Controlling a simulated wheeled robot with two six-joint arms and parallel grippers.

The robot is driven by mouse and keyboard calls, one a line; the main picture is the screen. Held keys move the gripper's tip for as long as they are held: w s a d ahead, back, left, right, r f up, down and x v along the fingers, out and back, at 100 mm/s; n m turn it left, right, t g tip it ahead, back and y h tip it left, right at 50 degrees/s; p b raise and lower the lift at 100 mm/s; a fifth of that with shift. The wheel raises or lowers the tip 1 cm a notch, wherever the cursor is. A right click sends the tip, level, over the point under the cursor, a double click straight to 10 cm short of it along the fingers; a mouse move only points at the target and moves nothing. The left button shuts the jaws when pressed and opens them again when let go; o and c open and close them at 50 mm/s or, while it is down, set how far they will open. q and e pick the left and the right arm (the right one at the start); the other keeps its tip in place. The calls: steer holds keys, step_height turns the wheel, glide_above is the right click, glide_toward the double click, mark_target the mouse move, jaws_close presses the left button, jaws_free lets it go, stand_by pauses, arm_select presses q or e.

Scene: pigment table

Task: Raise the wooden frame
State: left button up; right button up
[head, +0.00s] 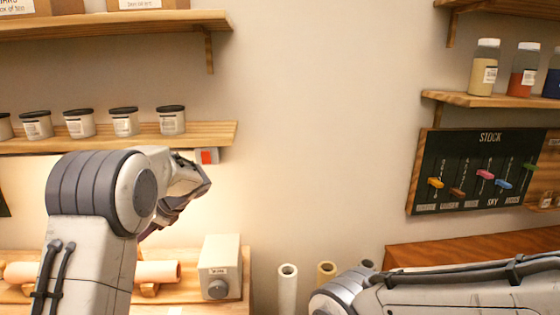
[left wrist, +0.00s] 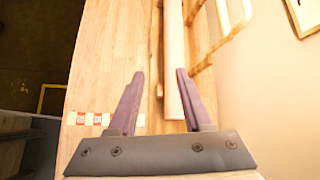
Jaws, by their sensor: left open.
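In the left wrist view, a set of pale wooden bars (left wrist: 223,18) stands along the wall, just right of a long pale roll (left wrist: 172,60). The bars look like parts of a wooden frame, but I see only a portion and cannot be sure. My left gripper (left wrist: 160,74) is open, with purple fingers apart above the wooden bench top (left wrist: 105,65) and nothing held between them. In the head view the left gripper is dark and mostly hidden behind my arm, below the jar shelf. My right gripper is out of view; only its arm shows at lower right.
A grey-white box with a knob (head: 220,268) stands on the bench in the head view. A shelf (head: 215,133) with several lidded jars is above my left gripper. Upright rolls (head: 288,290) stand near the right arm. The middle wall is bare.

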arm_select(q)
steer(key=s+d+f+n+h, duration=0.1)
steer(key=s+d+h, duration=0.2)
steer(key=s+d, duration=0.55)
steer(key=s+d+f+n+h, duration=0.15)
steer(key=s+d, duration=0.35)
steer(key=d, duration=0.7)
steer(key=s+d+f+n+h, duration=0.1)
steer(key=s+d+h, duration=0.1)
steer(key=s, duration=0.5)
steer(key=s+d+f+n+h+b, duration=0.1)
steer(key=s+d+n+h, duration=0.1)
steer(key=s+d, duration=0.3)
steer(key=s+d+f+n+g+h, duration=0.1)
steer(key=s+d+n+h, duration=0.1)
steer(key=s, duration=0.8)
steer(key=shift+s+d+f, duration=0.2)
steer(key=shift+d+f, duration=0.05)
steer(key=shift+d, duration=0.55)
